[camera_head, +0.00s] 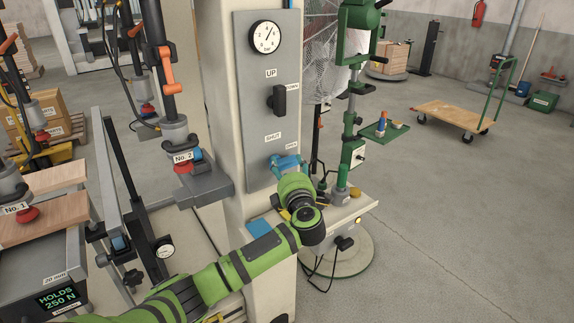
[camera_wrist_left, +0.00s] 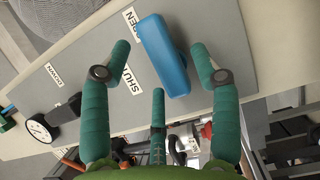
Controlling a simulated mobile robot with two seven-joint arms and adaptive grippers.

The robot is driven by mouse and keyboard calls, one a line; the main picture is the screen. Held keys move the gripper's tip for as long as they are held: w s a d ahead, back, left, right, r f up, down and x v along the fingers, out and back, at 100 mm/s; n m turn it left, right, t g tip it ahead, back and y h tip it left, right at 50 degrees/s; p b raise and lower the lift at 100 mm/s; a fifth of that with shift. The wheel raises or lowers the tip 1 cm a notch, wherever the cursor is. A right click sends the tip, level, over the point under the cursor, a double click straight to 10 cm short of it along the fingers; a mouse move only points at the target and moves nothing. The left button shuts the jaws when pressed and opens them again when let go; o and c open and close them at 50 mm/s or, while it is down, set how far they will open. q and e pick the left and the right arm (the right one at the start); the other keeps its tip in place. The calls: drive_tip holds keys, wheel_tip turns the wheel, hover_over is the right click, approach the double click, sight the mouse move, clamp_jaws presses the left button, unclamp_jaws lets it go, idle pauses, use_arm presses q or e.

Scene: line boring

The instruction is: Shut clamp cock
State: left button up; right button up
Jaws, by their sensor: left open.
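The clamp cock is a blue bar handle (camera_wrist_left: 165,58) on the grey panel (camera_wrist_left: 92,85). In the left wrist view it lies crosswise, one end beside the OPEN label (camera_wrist_left: 132,20); the SHUT label (camera_wrist_left: 104,78) is off its side. In the head view the handle (camera_head: 285,163) shows low on the panel, partly hidden by my left gripper (camera_head: 290,170). In the left wrist view my left gripper (camera_wrist_left: 160,50) is open, its teal fingers on either side of the handle with gaps visible. I cannot tell how far the tips are from the panel. My right gripper is out of view.
A black UP/DOWN lever (camera_head: 280,99) and a pressure gauge (camera_head: 265,38) sit higher on the same panel. A green drill-like machine (camera_head: 350,120) stands close to the right. The No. 2 clamp (camera_head: 180,150) is at left. Open floor (camera_head: 470,210) lies at right.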

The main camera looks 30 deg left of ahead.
use_arm(q)
drive_tip(key=shift+w+a, duration=0.3)
drive_tip(key=shift+w, duration=0.05)
drive_tip(key=c, duration=1.2)
